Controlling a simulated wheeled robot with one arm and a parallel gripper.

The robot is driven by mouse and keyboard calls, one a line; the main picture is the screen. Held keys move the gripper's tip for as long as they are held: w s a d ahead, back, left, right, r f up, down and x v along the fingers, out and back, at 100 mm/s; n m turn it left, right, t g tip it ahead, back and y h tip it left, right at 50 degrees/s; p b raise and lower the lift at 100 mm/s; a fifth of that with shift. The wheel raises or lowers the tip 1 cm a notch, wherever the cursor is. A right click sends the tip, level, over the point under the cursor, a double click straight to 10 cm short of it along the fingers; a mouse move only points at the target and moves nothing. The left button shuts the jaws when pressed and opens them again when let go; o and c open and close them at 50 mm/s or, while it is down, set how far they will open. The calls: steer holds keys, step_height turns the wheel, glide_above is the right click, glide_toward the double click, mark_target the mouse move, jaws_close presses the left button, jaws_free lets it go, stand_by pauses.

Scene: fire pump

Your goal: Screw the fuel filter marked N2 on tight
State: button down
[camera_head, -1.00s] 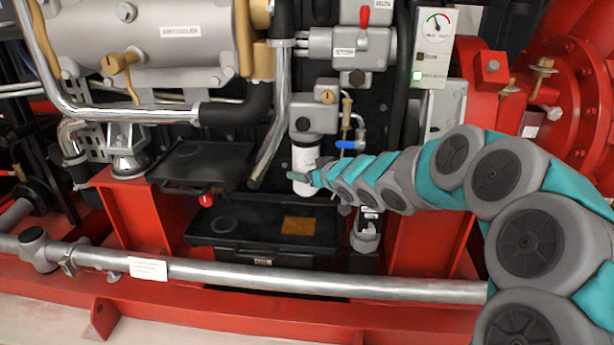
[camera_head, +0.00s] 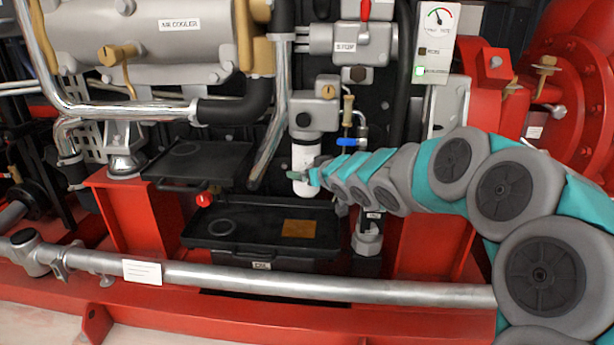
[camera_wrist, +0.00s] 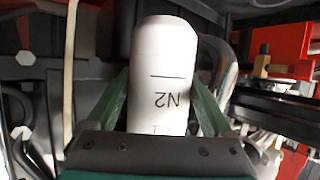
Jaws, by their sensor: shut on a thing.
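The white fuel filter (camera_head: 306,158) hangs upright under a grey filter head (camera_head: 313,110) in the head view. In the wrist view the filter (camera_wrist: 162,70) fills the middle, its N2 mark and a dark line facing the camera and upside down. My gripper (camera_head: 304,176) reaches in from the right and is shut on the lower part of the filter. Its green fingers (camera_wrist: 162,105) lie on either side of the filter. The joint between filter and head is too small to judge in the head view.
A black open tray (camera_head: 262,250) lies below the filter, with a brown patch in it. A black shelf (camera_head: 200,160) stands to the left. A blue-handled valve (camera_head: 347,142) sits close right of the filter. A silver rail (camera_head: 330,285) runs along the front.

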steer(key=shift+d+f+m+h+b, duration=0.15)
steer(key=shift+m+h+b, duration=0.2)
steer(key=shift+b, duration=0.95)
jaws_free()
steer(key=shift+w, duration=0.1)
